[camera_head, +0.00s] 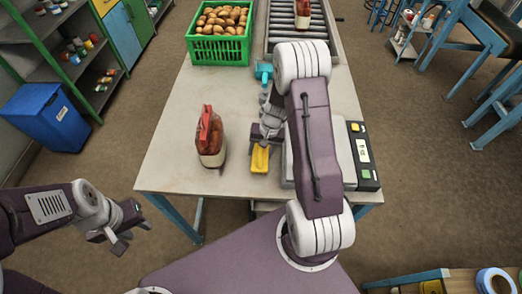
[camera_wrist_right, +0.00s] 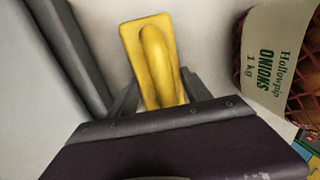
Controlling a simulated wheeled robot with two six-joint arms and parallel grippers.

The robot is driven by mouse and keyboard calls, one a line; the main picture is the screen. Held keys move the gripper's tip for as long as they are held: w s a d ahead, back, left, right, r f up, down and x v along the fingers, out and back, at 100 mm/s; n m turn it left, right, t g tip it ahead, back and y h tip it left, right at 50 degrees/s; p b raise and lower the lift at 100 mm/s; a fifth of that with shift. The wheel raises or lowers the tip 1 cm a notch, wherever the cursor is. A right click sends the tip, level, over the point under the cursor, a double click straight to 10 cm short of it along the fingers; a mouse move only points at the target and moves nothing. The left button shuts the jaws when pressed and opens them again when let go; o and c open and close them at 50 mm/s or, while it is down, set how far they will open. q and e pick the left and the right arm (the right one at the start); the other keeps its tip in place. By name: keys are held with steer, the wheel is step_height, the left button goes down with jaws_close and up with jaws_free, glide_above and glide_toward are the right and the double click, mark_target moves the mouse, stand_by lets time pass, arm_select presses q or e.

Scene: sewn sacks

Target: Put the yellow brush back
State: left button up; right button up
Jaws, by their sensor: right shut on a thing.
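The yellow brush (camera_head: 260,160) is at the front middle of the table (camera_head: 178,120), between the onion sack and the scale. My right gripper (camera_head: 264,137) is shut on it from above. In the right wrist view the brush (camera_wrist_right: 155,50) sits between the two fingers (camera_wrist_right: 157,92), its lower end hidden by the gripper body. I cannot tell whether it touches the tabletop. My left gripper (camera_head: 130,238) is open and empty, low at the left, off the table's front edge.
A filled onion sack (camera_head: 211,140) stands left of the brush; its label (camera_wrist_right: 275,55) shows in the wrist view. A scale (camera_head: 362,155) is at right, partly behind my arm. A green potato crate (camera_head: 218,48), a turquoise item (camera_head: 264,72) and a roller conveyor (camera_head: 284,28) lie farther back.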

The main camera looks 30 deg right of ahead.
steer(key=o, duration=1.2)
